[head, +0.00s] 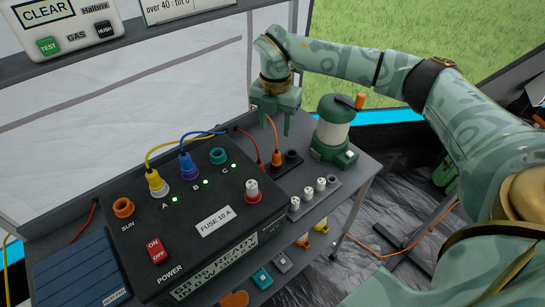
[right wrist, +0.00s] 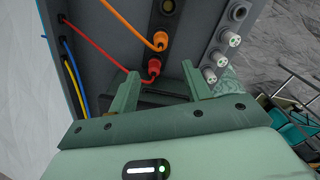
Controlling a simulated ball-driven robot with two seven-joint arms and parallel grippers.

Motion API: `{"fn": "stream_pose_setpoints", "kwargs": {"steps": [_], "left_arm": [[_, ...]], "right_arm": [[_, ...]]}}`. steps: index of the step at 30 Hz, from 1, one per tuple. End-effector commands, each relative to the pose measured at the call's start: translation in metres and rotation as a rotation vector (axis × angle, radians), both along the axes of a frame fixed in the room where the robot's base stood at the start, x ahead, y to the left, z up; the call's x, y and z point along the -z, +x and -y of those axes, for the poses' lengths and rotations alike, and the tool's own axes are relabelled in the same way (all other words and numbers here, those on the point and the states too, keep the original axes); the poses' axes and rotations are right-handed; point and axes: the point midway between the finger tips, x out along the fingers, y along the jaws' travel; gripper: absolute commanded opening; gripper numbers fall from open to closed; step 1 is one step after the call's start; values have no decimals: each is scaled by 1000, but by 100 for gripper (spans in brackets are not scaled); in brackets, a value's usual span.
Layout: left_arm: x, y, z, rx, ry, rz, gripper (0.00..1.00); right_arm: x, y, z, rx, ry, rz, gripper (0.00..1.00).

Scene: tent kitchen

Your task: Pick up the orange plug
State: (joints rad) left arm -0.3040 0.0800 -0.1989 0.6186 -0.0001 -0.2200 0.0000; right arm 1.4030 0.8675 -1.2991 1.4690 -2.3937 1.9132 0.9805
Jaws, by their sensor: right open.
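The orange plug (head: 277,158) stands upright in a small dark socket block behind the right end of the black power box, with an orange cable rising from it. In the right wrist view the orange plug (right wrist: 160,40) sits beyond the fingertips, not between them. A red plug (right wrist: 154,68) on a red cable is nearer to the gap between the fingers. My right gripper (head: 275,122) is open and empty, fingers pointing down, above the block and apart from the orange plug. It also shows in the right wrist view (right wrist: 164,82). My left gripper is not in view.
The black power box (head: 215,205) with yellow, blue and red cables fills the front left. A green lantern (head: 335,130) stands right of the block. A strip of white-topped fuses (head: 308,194) lies in front of it. An empty socket (head: 292,156) is beside the orange plug.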

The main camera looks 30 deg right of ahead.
Motion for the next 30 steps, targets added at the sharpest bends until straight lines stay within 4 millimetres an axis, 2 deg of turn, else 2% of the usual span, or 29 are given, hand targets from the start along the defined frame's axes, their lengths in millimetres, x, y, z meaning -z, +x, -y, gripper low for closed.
{"fn": "stream_pose_setpoints", "kwargs": {"steps": [1, 6, 14, 23, 30], "left_arm": [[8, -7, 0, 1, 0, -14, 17], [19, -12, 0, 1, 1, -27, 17], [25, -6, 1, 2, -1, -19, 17], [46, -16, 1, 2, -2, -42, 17], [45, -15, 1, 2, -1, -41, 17]], "right_arm": [[20, 0, 0, -1, 1, -8, 49], [55, 0, 0, -1, 1, -5, 49], [72, 1, 1, -1, 2, -1, 49], [119, 0, 6, -1, 1, -5, 49], [118, 0, 6, -1, 1, -1, 49]]}}
